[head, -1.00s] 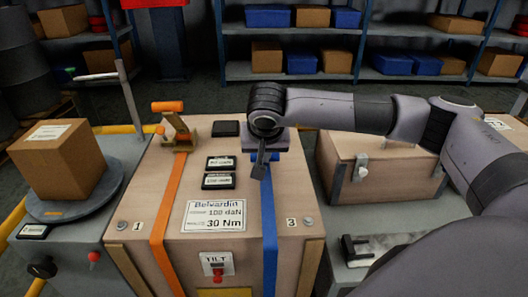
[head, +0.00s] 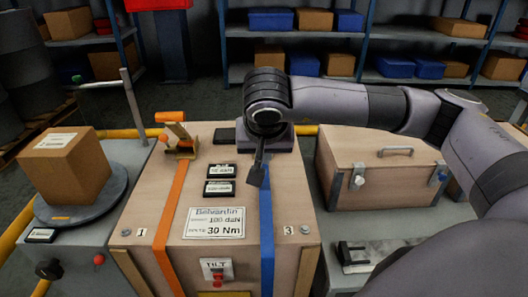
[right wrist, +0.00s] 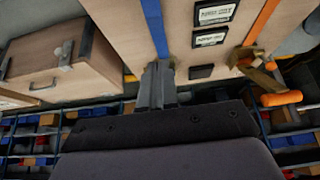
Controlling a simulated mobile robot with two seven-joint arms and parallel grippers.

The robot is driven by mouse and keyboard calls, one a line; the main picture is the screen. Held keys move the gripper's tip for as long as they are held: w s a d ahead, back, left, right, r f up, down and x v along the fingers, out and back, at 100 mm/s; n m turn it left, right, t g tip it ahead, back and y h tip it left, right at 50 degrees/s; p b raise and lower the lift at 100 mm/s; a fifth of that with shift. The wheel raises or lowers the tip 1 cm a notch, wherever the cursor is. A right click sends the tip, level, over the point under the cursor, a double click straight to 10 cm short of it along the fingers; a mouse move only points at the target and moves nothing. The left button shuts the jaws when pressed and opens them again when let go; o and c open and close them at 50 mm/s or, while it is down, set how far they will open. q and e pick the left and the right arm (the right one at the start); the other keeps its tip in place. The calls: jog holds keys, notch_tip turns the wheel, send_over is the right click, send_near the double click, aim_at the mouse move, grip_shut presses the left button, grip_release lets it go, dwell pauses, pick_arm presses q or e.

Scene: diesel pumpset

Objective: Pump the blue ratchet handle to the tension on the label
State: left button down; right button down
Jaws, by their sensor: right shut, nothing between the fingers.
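A wooden crate (head: 185,255) carries a blue strap (head: 267,225) and an orange strap (head: 170,215). The label (head: 215,222) reads 100 daN and 30 Nm. Two small dark displays (head: 221,171) (head: 219,188) sit above it, too blurred to read surely. My right gripper (head: 257,178) is shut and empty over the upper end of the blue strap. In the right wrist view its fingers (right wrist: 157,80) point along the blue strap (right wrist: 154,25). The blue ratchet handle cannot be made out; my wrist covers that area in the head view. My left gripper is not in view.
An orange-handled ratchet (head: 175,130) stands at the left on the crate. A red TILT switch unit (head: 217,271) is on the front. A cardboard box (head: 65,165) on a round plate stands left; a wooden chest (head: 375,170) stands right. Shelves line the back.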

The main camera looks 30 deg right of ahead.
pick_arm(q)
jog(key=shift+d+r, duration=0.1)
pick_arm(e)
jog(key=shift+s+a+r, duration=0.35)
jog(key=shift+s+r, duration=0.1)
jog(key=shift+s, duration=0.15)
jog(key=shift+s+a+r, duration=0.35)
jog(key=shift+s+r, duration=0.1)
jog(key=shift+s, duration=0.15)
dwell(0.4)
